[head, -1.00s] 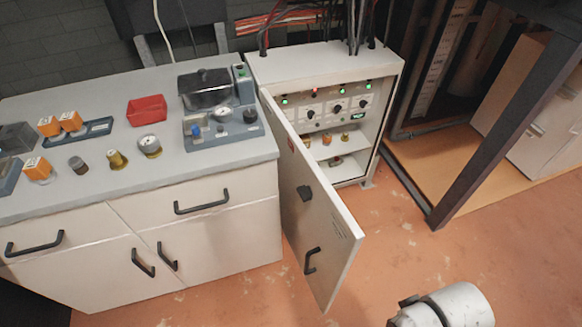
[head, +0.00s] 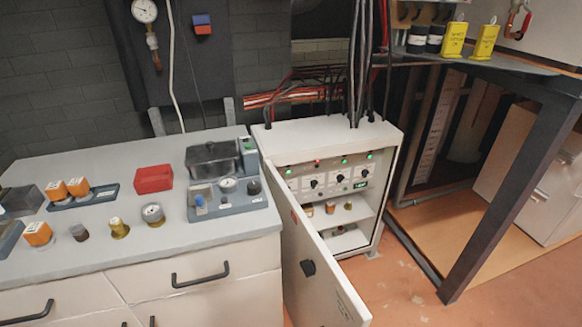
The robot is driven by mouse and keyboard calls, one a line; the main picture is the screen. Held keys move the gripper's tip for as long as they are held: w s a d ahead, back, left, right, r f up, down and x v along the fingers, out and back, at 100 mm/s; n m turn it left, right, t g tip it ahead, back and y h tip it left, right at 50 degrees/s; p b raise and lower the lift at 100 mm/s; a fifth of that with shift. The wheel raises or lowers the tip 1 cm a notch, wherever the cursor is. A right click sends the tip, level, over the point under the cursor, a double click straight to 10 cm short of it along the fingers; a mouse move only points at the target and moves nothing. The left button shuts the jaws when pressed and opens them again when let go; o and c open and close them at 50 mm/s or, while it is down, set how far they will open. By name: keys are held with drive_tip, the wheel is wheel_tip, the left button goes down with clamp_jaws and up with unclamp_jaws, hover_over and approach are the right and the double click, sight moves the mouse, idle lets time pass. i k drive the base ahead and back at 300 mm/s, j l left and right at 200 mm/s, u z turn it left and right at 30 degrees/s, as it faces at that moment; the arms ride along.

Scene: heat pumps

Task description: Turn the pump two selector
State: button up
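The control cabinet (head: 325,137) stands in the middle with its door (head: 308,267) swung open toward the front left. Inside is a grey panel with black rotary selectors in a row: a left one (head: 314,183), a middle one (head: 339,178) and a right one (head: 364,173). The labels are too small to read, so I cannot tell which selector is pump two. Above them are a red lamp (head: 318,163) and several green lamps (head: 344,160). A small green display (head: 360,185) sits below the selectors. My gripper is not in view.
A grey-topped counter (head: 110,247) stands left of the cabinet, holding a red bin (head: 153,179), gauges and orange boxes. A dark-legged bench (head: 513,185) stands to the right. Cables (head: 362,65) enter the cabinet top. The open door juts into the floor space; clear floor (head: 405,295) lies to its right.

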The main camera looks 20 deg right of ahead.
sight(314, 183)
drive_tip(key=i+l, duration=0.35)
drive_tip(key=i, duration=0.15)
drive_tip(key=i+l, duration=0.35)
drive_tip(key=i, duration=0.15)
drive_tip(key=i+l, duration=0.35)
drive_tip(key=i, duration=0.1)
